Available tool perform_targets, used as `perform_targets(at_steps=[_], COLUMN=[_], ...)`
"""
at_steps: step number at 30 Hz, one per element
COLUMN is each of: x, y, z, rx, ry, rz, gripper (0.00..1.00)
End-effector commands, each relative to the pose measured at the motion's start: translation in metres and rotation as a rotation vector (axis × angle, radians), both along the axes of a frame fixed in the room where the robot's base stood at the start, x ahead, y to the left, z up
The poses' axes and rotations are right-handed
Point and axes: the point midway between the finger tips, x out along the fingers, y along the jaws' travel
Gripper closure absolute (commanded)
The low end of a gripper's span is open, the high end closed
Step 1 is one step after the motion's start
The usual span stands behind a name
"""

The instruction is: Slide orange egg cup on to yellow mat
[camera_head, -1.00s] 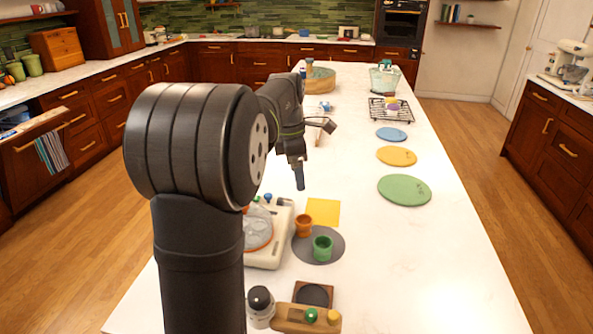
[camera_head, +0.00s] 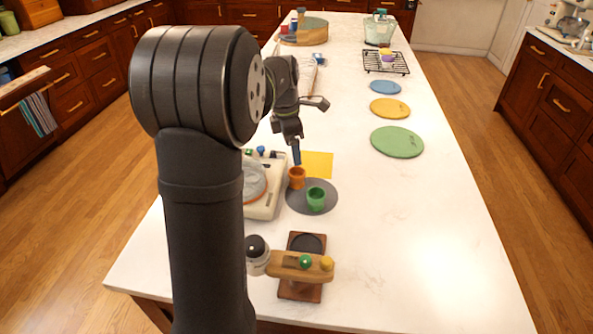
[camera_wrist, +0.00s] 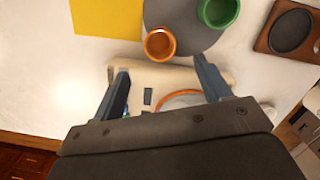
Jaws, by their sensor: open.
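The orange egg cup (camera_head: 297,178) stands upright on the upper left part of a round grey mat, near its edge. It also shows in the wrist view (camera_wrist: 160,44), ahead of the fingertips and between their lines. The yellow mat (camera_head: 318,164) lies flat just behind the grey mat; the wrist view shows it at the top left (camera_wrist: 106,17). My gripper (camera_head: 297,152) is just behind and above the egg cup in the head view. In the wrist view my gripper (camera_wrist: 161,66) has its two fingers wide apart with nothing between them touching either finger.
A green egg cup (camera_head: 316,200) stands on the grey mat (camera_head: 326,206), right of the orange one. A cream appliance (camera_head: 262,203) stands close on the left. A wooden item with knobs (camera_head: 290,264) is in front.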

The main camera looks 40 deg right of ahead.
Motion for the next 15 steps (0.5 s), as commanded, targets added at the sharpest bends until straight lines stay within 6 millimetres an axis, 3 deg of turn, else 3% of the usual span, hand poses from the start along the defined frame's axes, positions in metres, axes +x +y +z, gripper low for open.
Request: perform_targets(at_steps=[6,15], x=[-0.003,-0.005], y=[-0.004,-0.010], z=[-0.045,-0.088], rx=[0.004,0.002], ry=[0.004,0.001], rz=[-0.001,-0.001], gripper=[0.30,0.30])
